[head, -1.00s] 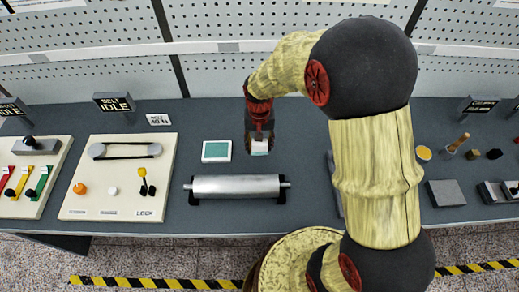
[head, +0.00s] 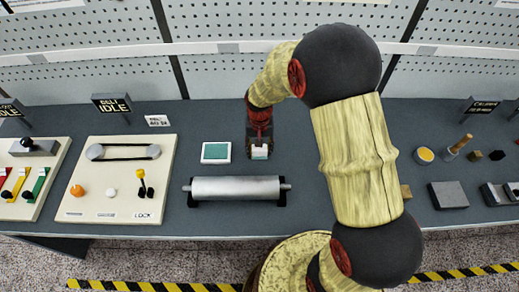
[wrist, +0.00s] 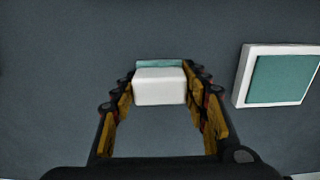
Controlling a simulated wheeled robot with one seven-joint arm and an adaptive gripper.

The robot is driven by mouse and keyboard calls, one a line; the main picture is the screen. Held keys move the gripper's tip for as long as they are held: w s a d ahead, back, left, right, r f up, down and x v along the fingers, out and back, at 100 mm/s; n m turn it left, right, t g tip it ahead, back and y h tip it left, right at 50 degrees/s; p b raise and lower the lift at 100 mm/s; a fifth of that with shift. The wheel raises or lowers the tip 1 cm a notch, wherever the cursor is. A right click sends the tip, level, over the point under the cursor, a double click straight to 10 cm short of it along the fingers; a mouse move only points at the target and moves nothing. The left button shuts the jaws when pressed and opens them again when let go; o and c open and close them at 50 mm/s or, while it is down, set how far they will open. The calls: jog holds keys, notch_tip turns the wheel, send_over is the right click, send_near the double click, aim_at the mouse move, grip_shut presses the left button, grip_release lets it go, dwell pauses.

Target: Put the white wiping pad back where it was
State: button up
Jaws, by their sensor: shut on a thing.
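My gripper (head: 260,150) is shut on the white wiping pad (wrist: 160,87), a small white block with a teal strip along its far edge in the wrist view. The pad also shows as a small pale piece in the head view (head: 260,155). It is over the dark bench top, behind the right part of the metal roller. I cannot tell whether its underside touches the bench. A white-framed teal square (head: 216,152) lies just left of the gripper in the head view; it is on the right in the wrist view (wrist: 278,80).
The metal roller (head: 235,188) lies in front of the gripper. A cream panel (head: 120,205) with a belt and knobs is to the left. A grey block (head: 448,195) and a yellow-topped round pot (head: 425,155) are to the right. A perforated wall stands behind.

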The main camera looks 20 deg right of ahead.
jog(key=o, duration=1.3)
jog(key=s+r+n+t+p, duration=0.1)
jog(key=s+r, duration=0.3)
jog(key=r, duration=0.9)
jog(key=s+r+n+t+p, duration=0.15)
jog(key=s+r, duration=0.25)
jog(key=r, duration=0.9)
jog(key=s+r+t, duration=0.1)
jog(key=s+r, duration=0.1)
jog(key=s, duration=0.2)
jog(key=s+r+t, duration=0.1)
jog(key=s+r, duration=0.1)
jog(key=s, duration=0.3)
jog(key=s+r+n+t, duration=0.1)
jog(key=s+r, duration=0.2)
jog(key=s, duration=0.2)
jog(key=shift+f+b, duration=0.7)
jog(key=shift+f, duration=0.05)
